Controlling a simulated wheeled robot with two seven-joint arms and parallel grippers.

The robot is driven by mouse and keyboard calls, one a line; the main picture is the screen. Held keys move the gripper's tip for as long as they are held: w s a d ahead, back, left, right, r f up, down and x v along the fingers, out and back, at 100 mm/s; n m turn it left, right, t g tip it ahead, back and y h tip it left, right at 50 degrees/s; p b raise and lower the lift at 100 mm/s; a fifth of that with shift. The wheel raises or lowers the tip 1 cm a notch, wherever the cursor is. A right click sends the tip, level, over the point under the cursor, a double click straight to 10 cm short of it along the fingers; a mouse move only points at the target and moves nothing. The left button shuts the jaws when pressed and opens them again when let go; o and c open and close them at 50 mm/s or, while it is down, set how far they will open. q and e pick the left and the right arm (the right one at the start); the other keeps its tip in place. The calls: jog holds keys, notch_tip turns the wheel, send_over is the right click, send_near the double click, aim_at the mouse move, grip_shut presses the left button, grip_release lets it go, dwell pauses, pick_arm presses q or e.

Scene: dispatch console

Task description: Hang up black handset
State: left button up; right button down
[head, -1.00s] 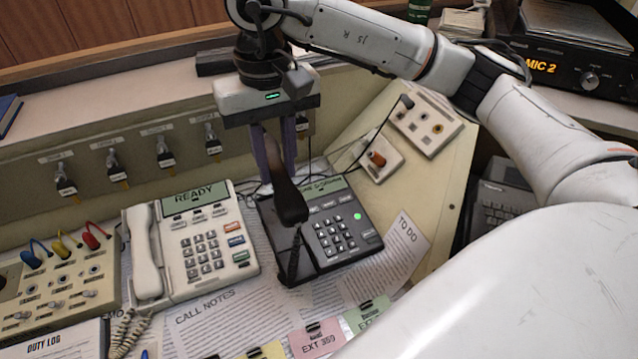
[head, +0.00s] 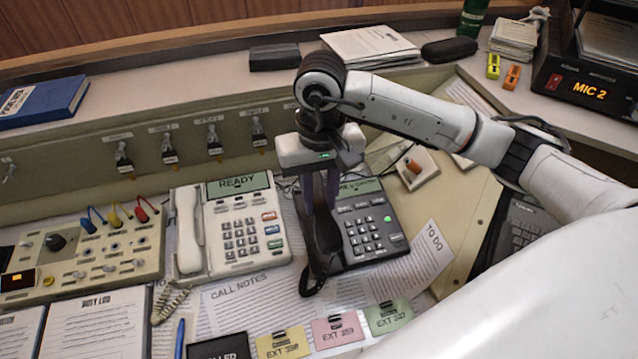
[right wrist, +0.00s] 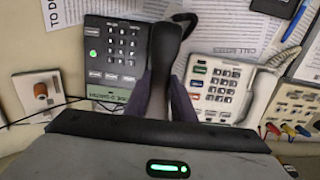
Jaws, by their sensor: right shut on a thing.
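The black handset (head: 326,238) is between the fingers of my right gripper (head: 321,205), which is shut on it. The handset lies lengthwise over the left side of the black desk phone (head: 378,248), where its cradle is; whether it touches the cradle is hidden. The phone has a keypad, a lit green button and a green display partly covered by my gripper. In the right wrist view the handset (right wrist: 165,48) runs along the phone's edge (right wrist: 113,60), between the purple fingers (right wrist: 166,88). My left gripper is not in view.
A white phone (head: 243,232) with its own handset (head: 188,232) stands close on the left. A switch panel (head: 85,250) is further left. Papers and coloured extension tags (head: 338,330) lie in front. A small panel with an orange knob (head: 414,168) is behind the black phone.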

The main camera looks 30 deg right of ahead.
jog(key=shift+w+d+f+b, duration=0.1)
jog(key=shift+w+f+b, duration=0.15)
jog(key=shift+f+b, duration=0.9)
jog(key=shift+w+f+b, duration=0.2)
jog(key=shift+f+b, duration=0.05)
jog(key=shift+f, duration=1.65)
jog(key=shift+b, duration=0.3)
jog(key=shift+w+f+b, duration=0.1)
jog(key=shift+f+b, duration=0.6)
jog(key=shift+b, duration=0.75)
jog(key=c, duration=0.9)
grip_release()
jog(key=shift+s+r+p, duration=0.2)
jog(key=shift+r+p, duration=0.4)
jog(key=shift+r, duration=0.55)
jog(key=shift+s+r+p, duration=0.15)
jog(key=shift+r+p, duration=0.45)
jog(key=shift+r, duration=0.6)
jog(key=shift+s+r+p, duration=0.2)
jog(key=shift+r+p, duration=0.4)
jog(key=shift+r, duration=0.55)
